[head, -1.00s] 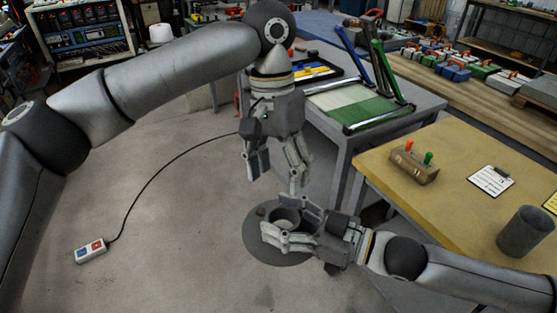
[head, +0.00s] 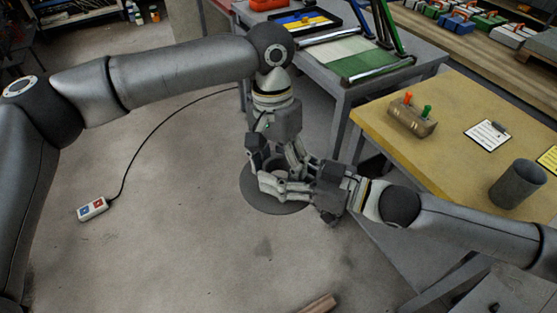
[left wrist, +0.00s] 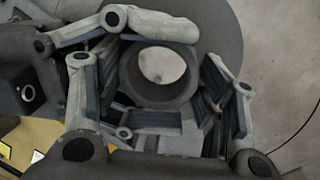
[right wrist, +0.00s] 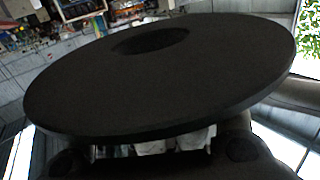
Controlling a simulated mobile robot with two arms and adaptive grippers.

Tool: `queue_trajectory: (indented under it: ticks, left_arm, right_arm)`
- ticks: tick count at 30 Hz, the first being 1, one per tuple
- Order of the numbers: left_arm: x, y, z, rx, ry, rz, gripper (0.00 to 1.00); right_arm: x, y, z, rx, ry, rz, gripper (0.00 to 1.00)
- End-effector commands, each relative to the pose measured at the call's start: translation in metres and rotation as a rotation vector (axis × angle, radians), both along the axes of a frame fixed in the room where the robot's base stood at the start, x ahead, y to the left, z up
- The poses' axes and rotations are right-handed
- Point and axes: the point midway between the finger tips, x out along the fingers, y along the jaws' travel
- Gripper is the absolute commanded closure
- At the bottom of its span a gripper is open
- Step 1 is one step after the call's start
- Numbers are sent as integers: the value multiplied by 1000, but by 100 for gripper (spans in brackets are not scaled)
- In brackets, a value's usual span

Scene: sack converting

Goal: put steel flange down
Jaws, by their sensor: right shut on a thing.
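The steel flange is a dark grey disc (head: 277,207) with a round hollow hub. My right gripper (head: 268,183) is shut on the hub and holds the flange clear of the floor. My left gripper (head: 272,158) reaches down from above, with its fingers open on either side of the hub. In the left wrist view the hub (left wrist: 162,92) sits between both grippers' fingers; I cannot tell whether the left pads touch it. The right wrist view shows the disc's broad flat face (right wrist: 150,90) with its central hole.
A yellow-topped table (head: 455,130) at right bears a lever box (head: 411,118), a clipboard (head: 488,133) and a grey cup (head: 517,184). A grey table (head: 425,66) with a green-white panel stands behind. A corded switch box (head: 92,208) lies on otherwise open floor at left.

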Motion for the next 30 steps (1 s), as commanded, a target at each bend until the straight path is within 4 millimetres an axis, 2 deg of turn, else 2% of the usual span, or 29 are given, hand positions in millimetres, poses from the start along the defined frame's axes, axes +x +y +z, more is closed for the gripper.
queue_trajectory:
  ticks: [2,14,17,18,24,30]
  left_arm:
    - [0,0,1,0,0,0,46]
    - [1,1,0,2,0,1,98]
    - [1,1,0,2,0,1,100]
    - [1,0,3,-1,-3,0,100]
    - [1,0,3,-2,-2,0,100]
    - [1,-1,3,-3,-3,0,100]
  right_arm:
    - [0,1,5,8,-8,3,100]
    - [0,1,5,8,-8,3,100]
    - [0,1,5,8,-8,3,100]
    - [0,1,6,8,-8,3,40]
    - [0,0,3,4,-4,2,17]
    - [0,0,2,2,-2,1,17]
